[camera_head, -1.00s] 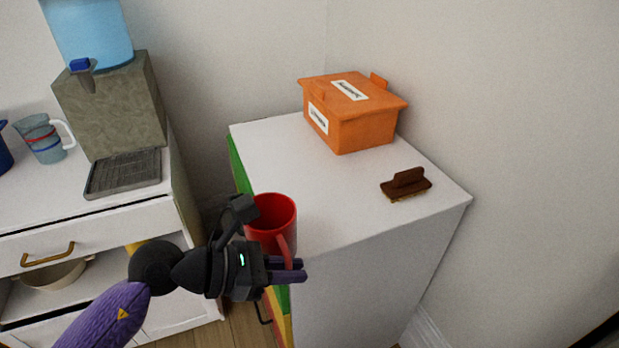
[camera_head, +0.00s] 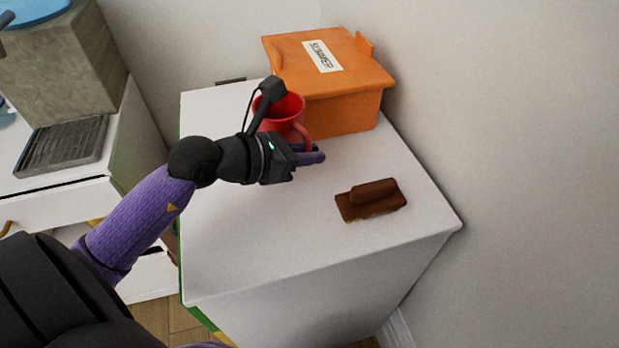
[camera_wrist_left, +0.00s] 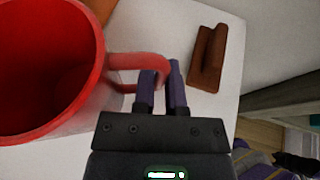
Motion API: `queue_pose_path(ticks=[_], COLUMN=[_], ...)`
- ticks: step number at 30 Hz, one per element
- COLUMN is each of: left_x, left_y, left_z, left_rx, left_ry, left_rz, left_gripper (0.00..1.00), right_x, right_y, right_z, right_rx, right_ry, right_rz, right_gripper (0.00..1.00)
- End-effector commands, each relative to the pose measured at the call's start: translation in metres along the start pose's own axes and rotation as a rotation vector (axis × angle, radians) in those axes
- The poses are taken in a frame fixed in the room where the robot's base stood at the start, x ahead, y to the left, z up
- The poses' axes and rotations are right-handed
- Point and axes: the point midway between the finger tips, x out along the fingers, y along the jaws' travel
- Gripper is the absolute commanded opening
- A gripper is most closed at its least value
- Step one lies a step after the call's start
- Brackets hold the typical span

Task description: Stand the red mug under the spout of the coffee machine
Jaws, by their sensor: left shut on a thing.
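The red mug (camera_head: 290,127) is upright in my left gripper, over the white cabinet top and in front of the orange box. I cannot tell whether its base touches the top. My left gripper (camera_head: 312,154) is shut on the mug's handle. In the left wrist view, the mug (camera_wrist_left: 85,110) fills the left side and its handle reaches the fingertips (camera_wrist_left: 160,85). At the left stands a grey-green dispenser (camera_head: 65,60) with a blue tank and a dark slatted tray (camera_head: 62,146). I cannot tell whether it is the coffee machine. Its spout is mostly cut off. My right gripper is not in view.
An orange lidded box (camera_head: 345,105) with a label stands at the back of the white cabinet (camera_head: 240,230). A brown brush-like block (camera_head: 371,199) lies near its right edge. The front of the top is clear. A gap separates it from the dispenser's counter (camera_head: 60,205).

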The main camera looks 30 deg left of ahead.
Motion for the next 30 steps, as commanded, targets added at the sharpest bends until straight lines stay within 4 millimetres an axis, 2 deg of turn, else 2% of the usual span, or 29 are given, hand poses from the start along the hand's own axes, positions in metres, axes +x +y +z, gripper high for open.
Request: queue_pose_path(ticks=[7, 17, 18, 22, 23, 30], left_x=[0.02, 0.02, 0.02, 0.02, 0.02, 0.02], left_y=[0.0, -0.001, -0.001, -0.001, -0.001, -0.001], left_z=[-0.048, -0.048, -0.049, -0.048, -0.048, -0.048], left_rx=[-0.002, 0.0, 0.0, 0.0, 0.0, 0.0], left_ry=[0.005, 0.0, 0.001, 0.001, 0.001, 0.001], left_rz=[-0.001, 0.0, -0.001, -0.001, -0.001, -0.001], left_gripper=[0.0, 0.0, 0.19, 0.46, 0.5, 0.5], right_x=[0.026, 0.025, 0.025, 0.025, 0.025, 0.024], right_y=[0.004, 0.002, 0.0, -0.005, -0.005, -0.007], right_z=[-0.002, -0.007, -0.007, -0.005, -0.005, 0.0], right_rx=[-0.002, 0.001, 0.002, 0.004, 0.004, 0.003], right_ry=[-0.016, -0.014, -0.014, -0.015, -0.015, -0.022], right_rz=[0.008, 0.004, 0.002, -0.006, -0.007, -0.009], right_gripper=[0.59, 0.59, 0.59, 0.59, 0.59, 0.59])
